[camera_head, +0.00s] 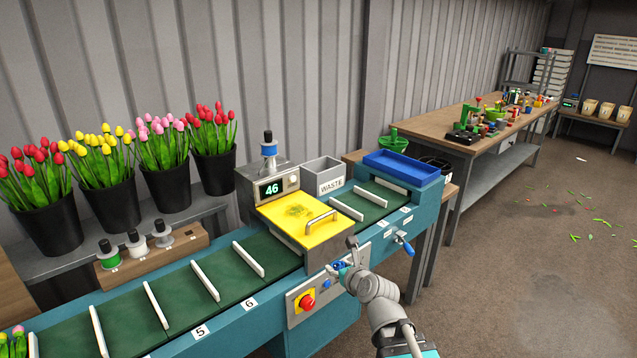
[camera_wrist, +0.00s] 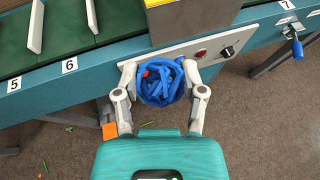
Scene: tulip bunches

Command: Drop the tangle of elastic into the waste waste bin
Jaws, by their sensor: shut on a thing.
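My gripper (camera_head: 343,265) is in front of the machine's control panel, below the yellow cover. In the wrist view my gripper (camera_wrist: 160,84) is shut on a blue tangle of elastic (camera_wrist: 163,88), with a finger on each side of it. A small red-orange bit shows at the tangle's upper left. In the head view only a little blue shows at the fingers. The grey waste bin (camera_head: 323,180), labelled WASTE, stands open behind the yellow cover, farther back than my gripper. The inside bottom of the bin is hidden.
The yellow cover (camera_head: 300,214) with its handle and the display unit (camera_head: 270,188) reading 46 stand near the bin. A blue tray (camera_head: 402,166) is right of it. The conveyor (camera_head: 190,300) with white dividers runs left. A red stop button (camera_head: 307,302) sits on the panel.

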